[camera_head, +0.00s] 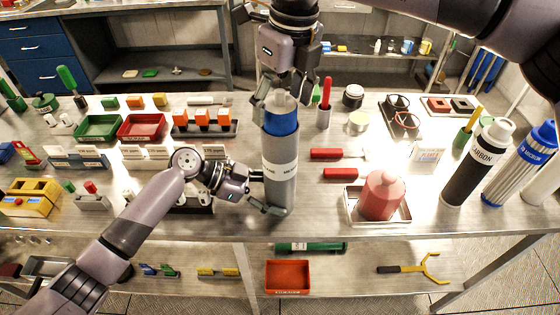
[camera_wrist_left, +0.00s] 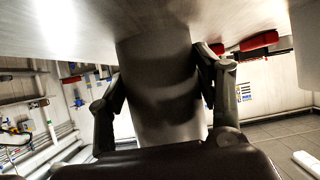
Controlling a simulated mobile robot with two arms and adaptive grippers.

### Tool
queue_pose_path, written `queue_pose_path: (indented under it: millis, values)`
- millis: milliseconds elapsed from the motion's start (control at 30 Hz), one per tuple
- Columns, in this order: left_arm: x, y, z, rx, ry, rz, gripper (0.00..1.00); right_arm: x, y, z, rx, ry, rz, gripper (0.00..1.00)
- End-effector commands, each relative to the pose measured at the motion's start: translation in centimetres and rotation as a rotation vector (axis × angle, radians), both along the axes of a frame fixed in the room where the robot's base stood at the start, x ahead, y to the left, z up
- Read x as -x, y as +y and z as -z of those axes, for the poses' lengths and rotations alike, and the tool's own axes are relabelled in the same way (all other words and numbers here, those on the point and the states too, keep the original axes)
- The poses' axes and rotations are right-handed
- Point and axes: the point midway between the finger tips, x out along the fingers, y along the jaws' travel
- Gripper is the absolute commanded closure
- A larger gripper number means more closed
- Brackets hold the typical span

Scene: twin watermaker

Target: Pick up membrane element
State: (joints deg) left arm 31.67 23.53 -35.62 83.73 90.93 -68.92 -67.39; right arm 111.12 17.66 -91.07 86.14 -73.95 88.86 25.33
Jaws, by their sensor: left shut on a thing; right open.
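The membrane element (camera_head: 281,160) is an upright grey cylinder with a blue upper band, a white label and a pale tip. It stands at the front middle of the steel bench in the head view. My left gripper (camera_head: 264,191) is shut on its lower part from the left. In the left wrist view the grey body of the membrane element (camera_wrist_left: 160,85) fills the space between the two fingers. My right gripper (camera_head: 284,97) points down from above, open, with its fingers on both sides of the element's top. I cannot tell whether they touch it.
A red rounded part (camera_head: 382,194) sits in a white tray to the right, with red-handled tools (camera_head: 327,154) beside it. A black carbon cylinder (camera_head: 478,162) and a blue-and-silver cylinder (camera_head: 520,163) stand at the right end. Red (camera_head: 141,127) and green trays lie at the left.

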Motion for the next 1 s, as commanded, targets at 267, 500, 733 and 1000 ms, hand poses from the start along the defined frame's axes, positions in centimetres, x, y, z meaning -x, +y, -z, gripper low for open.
queue_pose_path:
  millis: [267,500,733,1000]
  values:
    - [0.0,0.0,0.0,0.000,0.001,0.000,0.82,-0.2,0.2,2.0,-0.001,0.001,0.000,0.27]
    - [0.0,0.0,0.0,0.000,0.002,0.001,0.82,-0.2,0.2,2.0,-0.001,0.001,0.000,0.32]
    - [0.1,0.0,0.0,0.000,0.002,0.001,0.82,-0.2,0.2,2.0,-0.001,0.001,0.000,0.48]
    - [0.1,-0.1,0.0,0.000,0.002,0.001,0.82,-0.2,0.2,1.9,-0.001,0.001,0.000,0.66]
